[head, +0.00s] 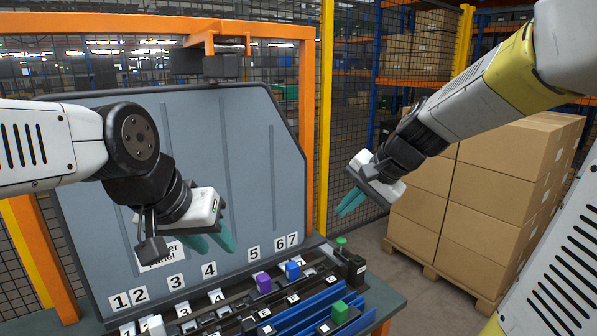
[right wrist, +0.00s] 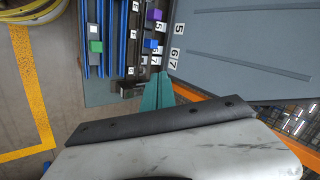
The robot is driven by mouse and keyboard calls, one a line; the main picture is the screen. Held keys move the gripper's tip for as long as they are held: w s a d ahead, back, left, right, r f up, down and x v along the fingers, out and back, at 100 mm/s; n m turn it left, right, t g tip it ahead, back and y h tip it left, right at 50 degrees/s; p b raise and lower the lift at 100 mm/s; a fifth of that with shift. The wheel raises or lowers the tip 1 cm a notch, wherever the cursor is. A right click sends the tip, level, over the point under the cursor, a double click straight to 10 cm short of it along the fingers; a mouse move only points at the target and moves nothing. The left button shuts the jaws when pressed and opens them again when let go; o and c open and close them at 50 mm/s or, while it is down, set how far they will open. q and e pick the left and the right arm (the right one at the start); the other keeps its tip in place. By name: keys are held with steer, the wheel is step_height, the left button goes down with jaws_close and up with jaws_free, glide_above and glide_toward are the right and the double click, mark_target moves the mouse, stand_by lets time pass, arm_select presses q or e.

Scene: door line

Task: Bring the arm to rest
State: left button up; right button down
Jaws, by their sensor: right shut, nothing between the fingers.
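My right arm comes in from the upper right of the head view. Its gripper (head: 345,210) has teal fingers close together, shut and empty, in the air in front of the wire fence and left of the boxes. The same fingers show in the right wrist view (right wrist: 158,82), pointing toward the bench edge. My left gripper (head: 222,250) hangs in front of the grey door panel (head: 230,130), above the numbered marks. Its teal fingers stand apart with nothing seen between them.
Below, a bench holds blue rails (head: 300,312), a purple block (head: 263,282), a blue block (head: 292,270) and a green block (head: 339,311). An orange frame (head: 150,25) surrounds the panel. Stacked cartons (head: 480,190) stand on a pallet at the right. A yellow post (head: 325,120) stands between.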

steer(key=s+d+n+h, duration=0.1)
steer(key=s+d+n, duration=0.1)
steer(key=s, duration=0.5)
steer(key=s+d+r+n+h, duration=0.1)
steer(key=s+n+h, duration=0.1)
steer(key=s+n, duration=0.3)
steer(key=shift+s+d+t, duration=0.35)
steer(key=shift+s+t, duration=0.05)
steer(key=shift+s, duration=1.15)
steer(key=shift+r, duration=0.1)
